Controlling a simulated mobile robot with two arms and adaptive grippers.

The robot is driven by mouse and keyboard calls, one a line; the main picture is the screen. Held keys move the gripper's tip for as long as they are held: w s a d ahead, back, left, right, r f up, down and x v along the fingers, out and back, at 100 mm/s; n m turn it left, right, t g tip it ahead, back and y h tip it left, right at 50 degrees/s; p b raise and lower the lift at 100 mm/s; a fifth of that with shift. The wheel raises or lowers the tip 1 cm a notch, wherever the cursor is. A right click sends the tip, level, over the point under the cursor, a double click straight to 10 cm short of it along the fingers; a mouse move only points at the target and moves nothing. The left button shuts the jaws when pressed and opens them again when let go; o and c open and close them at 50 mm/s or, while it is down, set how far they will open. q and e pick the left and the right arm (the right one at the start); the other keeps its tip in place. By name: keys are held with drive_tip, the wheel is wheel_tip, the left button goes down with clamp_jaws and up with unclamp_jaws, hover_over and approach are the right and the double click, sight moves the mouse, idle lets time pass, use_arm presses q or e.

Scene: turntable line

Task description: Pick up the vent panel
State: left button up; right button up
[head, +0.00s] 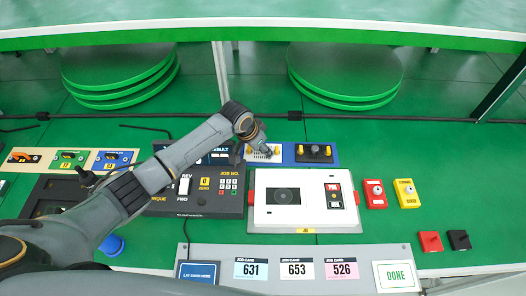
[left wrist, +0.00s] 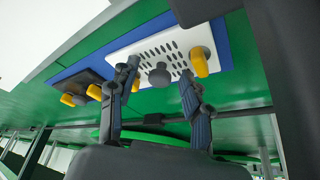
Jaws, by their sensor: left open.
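The vent panel is a white slotted plate with a grey round knob, flanked by yellow clips. It fills the upper middle of the left wrist view (left wrist: 150,45) and is partly hidden by my arm in the head view (head: 262,157). It sits on a blue board (head: 289,152). My left gripper (head: 262,148) is at the panel. In the left wrist view its fingers (left wrist: 160,76) are open, one on each side of the knob. I cannot tell whether they touch it. My right gripper is not in view.
A black panel with yellow clips (head: 314,153) sits right of the vent panel. In front are a white device (head: 304,198) and a dark keypad console (head: 228,190). Red (head: 375,193) and yellow (head: 406,193) switch boxes stand to the right.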

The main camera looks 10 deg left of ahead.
use_arm(q)
clamp_jaws()
drive_tip(key=shift+r, duration=0.1)
